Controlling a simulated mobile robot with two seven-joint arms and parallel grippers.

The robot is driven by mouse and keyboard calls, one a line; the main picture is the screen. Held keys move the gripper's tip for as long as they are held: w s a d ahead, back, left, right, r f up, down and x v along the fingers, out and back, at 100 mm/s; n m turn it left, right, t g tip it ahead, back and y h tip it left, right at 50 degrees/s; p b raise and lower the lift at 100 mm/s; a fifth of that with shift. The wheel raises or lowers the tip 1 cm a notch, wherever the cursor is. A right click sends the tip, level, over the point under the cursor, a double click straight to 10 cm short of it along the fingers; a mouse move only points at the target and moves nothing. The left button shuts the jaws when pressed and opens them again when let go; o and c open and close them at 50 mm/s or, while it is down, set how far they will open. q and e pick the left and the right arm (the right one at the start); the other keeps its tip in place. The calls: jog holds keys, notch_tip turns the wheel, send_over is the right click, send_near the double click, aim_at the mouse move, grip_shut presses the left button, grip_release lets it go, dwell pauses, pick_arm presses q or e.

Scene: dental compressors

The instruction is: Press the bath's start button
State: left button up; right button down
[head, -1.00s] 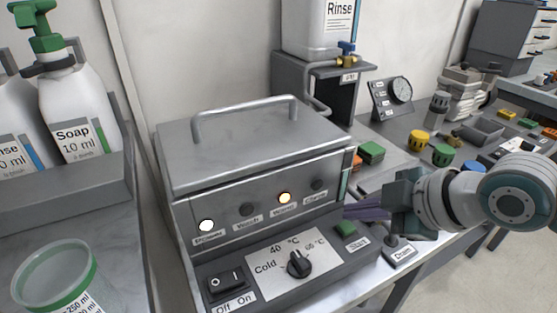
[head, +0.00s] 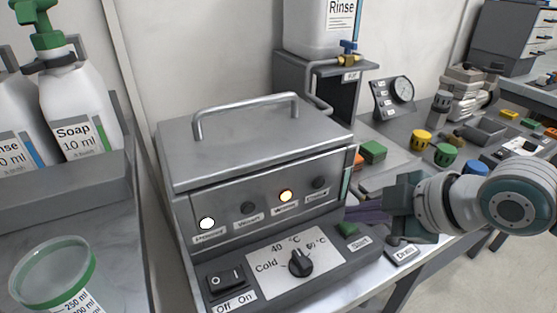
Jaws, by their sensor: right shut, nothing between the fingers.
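The bath (head: 262,155) is a grey metal box with a closed, handled lid in the middle of the head view. Its start button (head: 346,229) is a small green block at the right end of the front panel, above the "Start" label. My right gripper (head: 358,213) comes in from the right, shut and empty, its purple fingers just above and behind the button. I cannot tell whether they touch it. My left gripper is not in view.
A temperature knob (head: 300,263) and an off/on switch (head: 226,281) share the panel. The drain pedal (head: 402,252) is right of the bath, below my right gripper. Soap bottle (head: 80,120) and a green-rimmed cup (head: 55,272) stand at left. A rinse tank (head: 318,28) stands behind.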

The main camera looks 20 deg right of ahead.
aim_at(354, 234)
jog(key=shift+f+b, duration=0.35)
jog(key=shift+f, duration=0.15)
dwell(0.6)
jog(key=shift+r+p, duration=0.95)
jog(key=shift+p, duration=0.05)
notch_tip(354, 234, up, 5)
jog(key=p, duration=0.5)
dwell(0.3)
